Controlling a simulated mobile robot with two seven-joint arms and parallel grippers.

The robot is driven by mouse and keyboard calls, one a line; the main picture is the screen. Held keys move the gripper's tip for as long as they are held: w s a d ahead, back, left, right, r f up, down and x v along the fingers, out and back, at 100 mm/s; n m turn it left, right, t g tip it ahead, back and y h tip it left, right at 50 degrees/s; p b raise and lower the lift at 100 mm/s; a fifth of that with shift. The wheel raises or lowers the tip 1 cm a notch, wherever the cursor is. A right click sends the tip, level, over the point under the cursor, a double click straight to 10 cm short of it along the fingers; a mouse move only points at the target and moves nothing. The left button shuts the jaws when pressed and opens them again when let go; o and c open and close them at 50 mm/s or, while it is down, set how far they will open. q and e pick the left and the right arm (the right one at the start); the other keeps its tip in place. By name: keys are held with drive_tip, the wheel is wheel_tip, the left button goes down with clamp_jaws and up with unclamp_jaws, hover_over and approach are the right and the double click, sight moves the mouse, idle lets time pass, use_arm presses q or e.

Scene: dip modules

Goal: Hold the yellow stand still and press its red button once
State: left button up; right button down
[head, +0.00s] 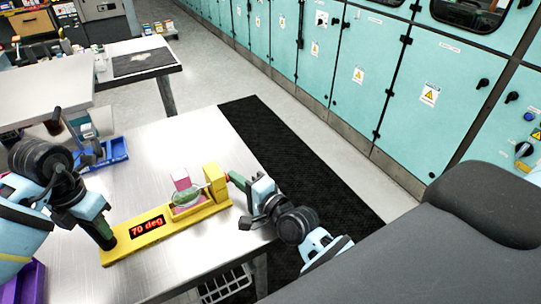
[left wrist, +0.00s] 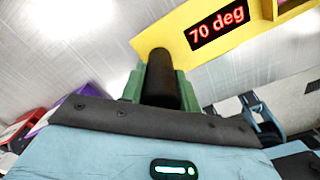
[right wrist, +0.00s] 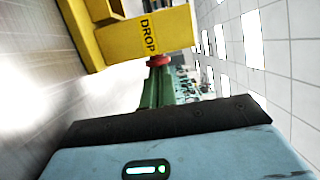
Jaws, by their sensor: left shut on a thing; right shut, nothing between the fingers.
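The yellow stand (head: 180,229) lies along the front of the metal table; its display (head: 147,227) reads "70 deg". Its upright block (head: 215,181) is at the right end and carries the word "DROP" in the right wrist view (right wrist: 165,32). The red button (right wrist: 158,61) shows on that block, partly covered by my right fingertips. My left gripper (head: 104,238) is shut on a black post (left wrist: 162,78) at the stand's left end. My right gripper (head: 233,177) is shut and empty, its tips at the button; whether they press it I cannot tell.
A pink cube (head: 181,179) and a greenish clear dish (head: 187,195) are at the stand beside its block. A blue bin (head: 113,151) is at the table's left and a purple bin (head: 27,285) at lower left.

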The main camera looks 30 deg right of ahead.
drive_tip(key=d, duration=0.1)
drive_tip(key=s+d, duration=0.1)
drive_tip(key=shift+d+f, duration=0.15)
drive_tip(key=shift+d, duration=0.25)
use_arm(q)
drive_tip(key=shift+a, duration=0.15)
use_arm(e)
drive_tip(key=v, duration=1.8)
drive_tip(key=shift+s+d+r, duration=0.15)
drive_tip(key=shift+s+r, duration=0.05)
drive_tip(key=shift+s, duration=0.15)
use_arm(q)
drive_tip(key=o, duration=1)
drive_tip(key=shift+r+p, duration=0.35)
drive_tip(key=shift+r, duration=4.2)
use_arm(e)
drive_tip(key=shift+w+r, duration=0.15)
drive_tip(key=shift+r, duration=0.65)
